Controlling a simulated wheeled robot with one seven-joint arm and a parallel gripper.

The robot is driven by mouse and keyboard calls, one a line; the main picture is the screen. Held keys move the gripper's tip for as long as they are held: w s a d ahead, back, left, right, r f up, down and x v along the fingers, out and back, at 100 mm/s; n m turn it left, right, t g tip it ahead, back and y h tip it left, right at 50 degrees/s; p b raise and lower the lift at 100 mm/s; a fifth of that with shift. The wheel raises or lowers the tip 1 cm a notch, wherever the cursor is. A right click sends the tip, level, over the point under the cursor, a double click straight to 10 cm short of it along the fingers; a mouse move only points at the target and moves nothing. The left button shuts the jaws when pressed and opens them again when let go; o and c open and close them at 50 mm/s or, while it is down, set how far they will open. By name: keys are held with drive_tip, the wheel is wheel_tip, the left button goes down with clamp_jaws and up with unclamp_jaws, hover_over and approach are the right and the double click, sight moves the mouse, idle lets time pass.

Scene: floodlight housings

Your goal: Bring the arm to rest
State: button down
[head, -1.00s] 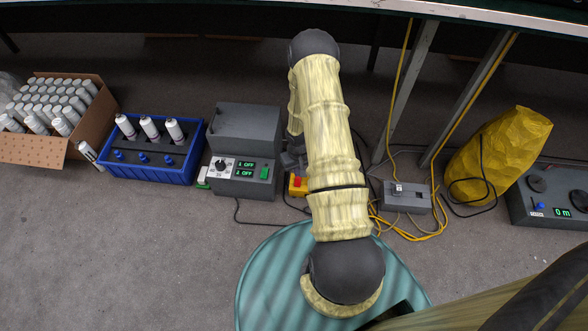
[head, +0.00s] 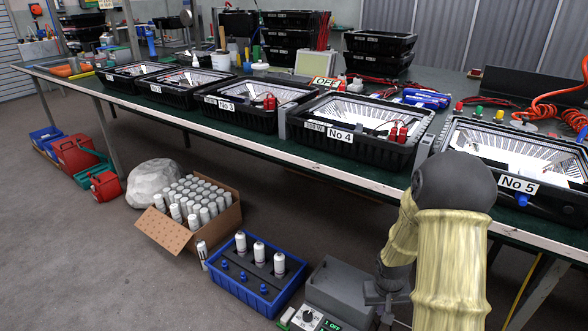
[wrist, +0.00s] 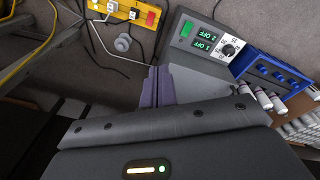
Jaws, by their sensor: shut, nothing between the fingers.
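My arm, in a cream cover with dark joints, stands at the right of the head view, in front of the bench. My gripper (head: 385,292) hangs low beside it, partly hidden by the arm, above the grey control box (head: 340,285). In the wrist view my gripper (wrist: 157,72) shows its two purple-grey fingers pressed together, with nothing between them. The control box (wrist: 207,48) with green displays and a dial lies beyond the fingers there. I cannot tell how far the fingers are from it.
The bench (head: 275,145) carries a row of black floodlight housings, including No 4 (head: 350,152) and No 5 (head: 520,184); its front edge is close to my arm. A blue crate (head: 252,304) and a cardboard box of cans (head: 162,230) stand on the floor. Open floor lies at left.

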drive_tip(key=s+a+r+t+p, duration=0.1)
drive_tip(key=s+a+r+p, duration=0.25)
drive_tip(key=r, duration=0.45)
drive_tip(key=s+a+r+p, duration=0.2)
drive_tip(key=s+r, duration=0.3)
drive_tip(key=r, duration=0.3)
drive_tip(key=s+a+r+t+p, duration=0.1)
drive_tip(key=s+a+r+p, duration=0.2)
drive_tip(key=r, duration=0.5)
wheel_tip(320, 180, up, 37)
drive_tip(key=p, duration=3.6)
drive_tip(key=shift+s+r+y+p, duration=0.2)
drive_tip(key=shift+s+y+p, duration=0.1)
drive_tip(key=shift+y+p, duration=0.1)
drive_tip(key=shift+d, duration=0.15)
